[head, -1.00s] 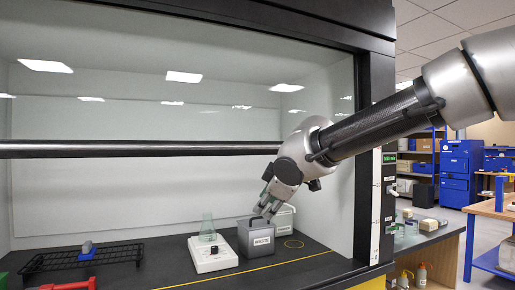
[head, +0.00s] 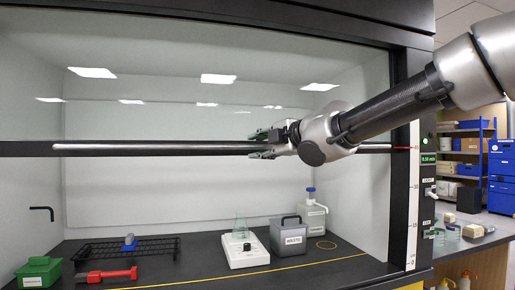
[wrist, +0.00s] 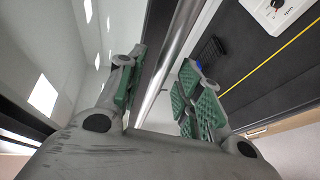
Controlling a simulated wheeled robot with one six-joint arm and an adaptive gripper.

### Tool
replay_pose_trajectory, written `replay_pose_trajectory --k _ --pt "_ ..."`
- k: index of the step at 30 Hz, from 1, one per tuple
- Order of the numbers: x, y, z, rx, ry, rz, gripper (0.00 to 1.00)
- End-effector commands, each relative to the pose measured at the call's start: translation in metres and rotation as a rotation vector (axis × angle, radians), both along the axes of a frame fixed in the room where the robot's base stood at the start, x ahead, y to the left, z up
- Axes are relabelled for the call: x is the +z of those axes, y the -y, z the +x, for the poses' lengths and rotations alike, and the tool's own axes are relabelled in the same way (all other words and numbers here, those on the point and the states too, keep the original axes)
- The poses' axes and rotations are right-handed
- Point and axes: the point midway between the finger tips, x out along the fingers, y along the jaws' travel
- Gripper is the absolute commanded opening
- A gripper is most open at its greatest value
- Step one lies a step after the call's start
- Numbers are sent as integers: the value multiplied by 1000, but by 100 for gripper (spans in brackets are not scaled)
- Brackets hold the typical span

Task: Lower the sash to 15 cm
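The fume hood sash has a clear glass pane (head: 150,105) with a dark bottom rail and a long round grey handle bar (head: 150,149). It stands raised, its rail level with a red mark near the top of the height scale (head: 413,190) on the right post. My gripper (head: 264,145) is at the handle bar, right of its middle. In the wrist view the bar (wrist: 172,65) runs between the two green-padded fingers of my gripper (wrist: 160,82). They are spread, with a visible gap to the bar. The lower scale marks are partly small and hard to read.
Below the sash on the dark worktop (head: 205,268) stand a grey waste box (head: 288,238), a white stirrer with a flask (head: 243,250), a white jug (head: 313,220), a black rack (head: 110,250), a red tool (head: 105,276) and a green box (head: 40,272). A yellow line (head: 300,264) crosses the front.

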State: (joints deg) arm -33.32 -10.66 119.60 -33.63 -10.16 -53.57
Motion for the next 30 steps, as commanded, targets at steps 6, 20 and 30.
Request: replay_pose_trajectory --k 6,20,30 --pt "-3 -10 14 -1 0 1 35" --pt "-3 -11 14 -1 0 2 0" --pt "-10 -11 19 -2 -3 0 0"
